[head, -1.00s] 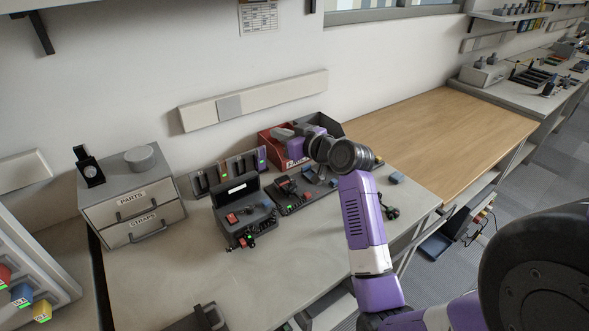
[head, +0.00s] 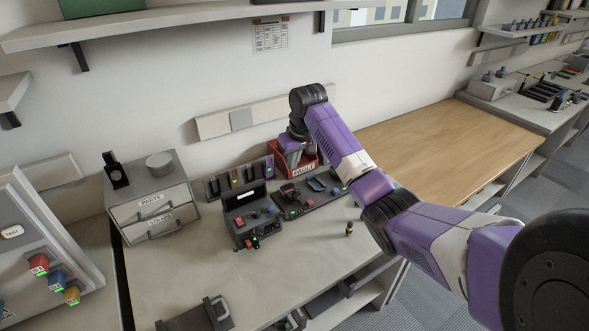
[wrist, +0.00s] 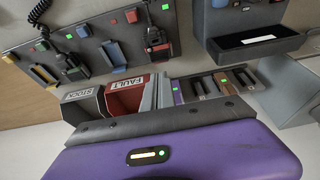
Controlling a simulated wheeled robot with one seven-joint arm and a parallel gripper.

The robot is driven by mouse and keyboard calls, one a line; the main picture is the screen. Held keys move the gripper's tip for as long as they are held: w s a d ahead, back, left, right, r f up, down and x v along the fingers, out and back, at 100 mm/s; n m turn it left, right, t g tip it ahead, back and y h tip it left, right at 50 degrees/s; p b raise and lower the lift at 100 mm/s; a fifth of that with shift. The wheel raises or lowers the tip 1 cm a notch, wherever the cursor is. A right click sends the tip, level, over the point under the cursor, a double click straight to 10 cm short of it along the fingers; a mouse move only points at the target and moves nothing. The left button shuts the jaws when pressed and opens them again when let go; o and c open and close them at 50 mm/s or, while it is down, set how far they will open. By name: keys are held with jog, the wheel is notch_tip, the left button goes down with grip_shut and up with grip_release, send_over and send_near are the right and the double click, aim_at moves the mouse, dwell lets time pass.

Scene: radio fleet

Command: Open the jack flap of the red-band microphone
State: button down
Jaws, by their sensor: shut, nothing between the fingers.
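A dark handheld unit with a red band (wrist: 157,50), which looks like the red-band microphone, lies on the grey tray in the wrist view. In the head view a dark unit with red on it (head: 290,190) sits on the tray in the middle of the bench. I cannot make out the jack flap in either view. My gripper (wrist: 165,120) fills the bottom of the wrist view, shut and empty, apart from the units. In the head view my gripper (head: 293,148) is over the red FAULT bin, its fingertips hidden.
The red FAULT bin (wrist: 130,97) stands beside the STOCK bin (wrist: 83,100) and a slotted rack (wrist: 205,88). An open dark case (head: 238,205) is left of the tray. Drawers (head: 150,205) stand at the left. The front bench top is mostly clear.

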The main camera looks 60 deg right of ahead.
aim_at(298, 191)
jog(key=x, duration=0.8)
jog(key=shift+w+f+p, duration=0.1)
jog(key=shift+f+p, duration=0.2)
jog(key=shift+s+a+r+p, duration=0.2)
jog(key=shift+s+a+p, duration=0.35)
jog(key=shift+s, duration=0.25)
jog(key=shift+s+a+p, duration=0.5)
jog(key=shift+s+a, duration=0.05)
jog(key=shift+s, duration=0.35)
jog(key=shift+f, duration=0.1)
jog(key=shift+s+a+t+h+p, duration=0.3)
jog(key=shift+s+a+t, duration=0.2)
jog(key=shift+t, duration=0.1)
jog(key=shift+s+f+t, duration=0.1)
jog(key=shift+s+t, duration=0.1)
jog(key=shift+t, duration=0.3)
jog(key=shift+s+h, duration=0.15)
jog(key=shift+h, duration=0.25)
jog(key=shift+b, duration=0.3)
